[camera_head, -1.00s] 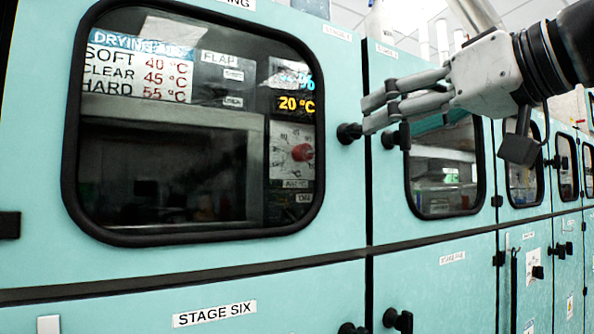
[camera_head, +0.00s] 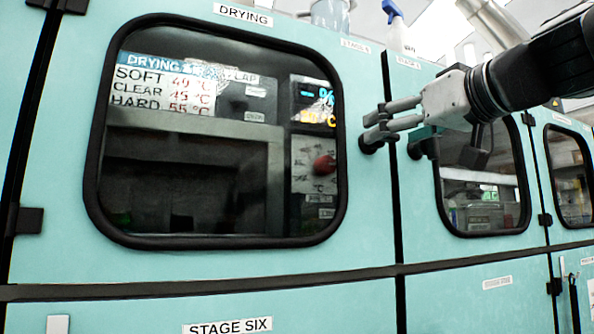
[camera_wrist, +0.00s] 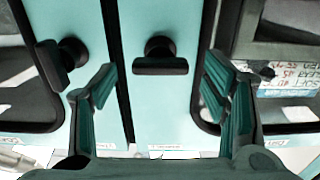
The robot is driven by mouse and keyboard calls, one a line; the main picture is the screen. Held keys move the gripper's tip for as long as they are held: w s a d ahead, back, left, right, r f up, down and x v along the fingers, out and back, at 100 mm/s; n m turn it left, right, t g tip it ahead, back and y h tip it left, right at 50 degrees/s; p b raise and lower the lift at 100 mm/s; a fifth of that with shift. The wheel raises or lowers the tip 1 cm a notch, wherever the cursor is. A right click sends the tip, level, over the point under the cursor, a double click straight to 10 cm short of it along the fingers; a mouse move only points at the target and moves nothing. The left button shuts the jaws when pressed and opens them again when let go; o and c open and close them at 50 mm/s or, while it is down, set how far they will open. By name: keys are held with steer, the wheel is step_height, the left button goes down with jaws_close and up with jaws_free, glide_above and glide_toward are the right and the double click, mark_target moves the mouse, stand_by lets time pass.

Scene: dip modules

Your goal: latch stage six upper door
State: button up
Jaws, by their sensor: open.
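The stage six upper door (camera_head: 240,265) is a light teal panel with a large black-framed window, labelled DRYING above. It looks flush with the panel beside it. Its black latch knob (camera_head: 371,142) is at the door's right edge. My gripper (camera_head: 379,124) is open, with its fingers at this knob in the head view. In the wrist view, the knob (camera_wrist: 160,58) has its bar lying across the picture, between my open gripper's fingers (camera_wrist: 163,80). I cannot tell whether the fingers touch it.
A second black knob (camera_head: 422,146) on the neighbouring door sits close to the right; in the wrist view this knob (camera_wrist: 60,64) is just beyond the left finger. A dark vertical gap (camera_head: 394,200) separates the doors. A spray bottle (camera_head: 397,28) stands on top.

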steer(key=shift+x, duration=1.75)
steer(key=c, duration=1.2)
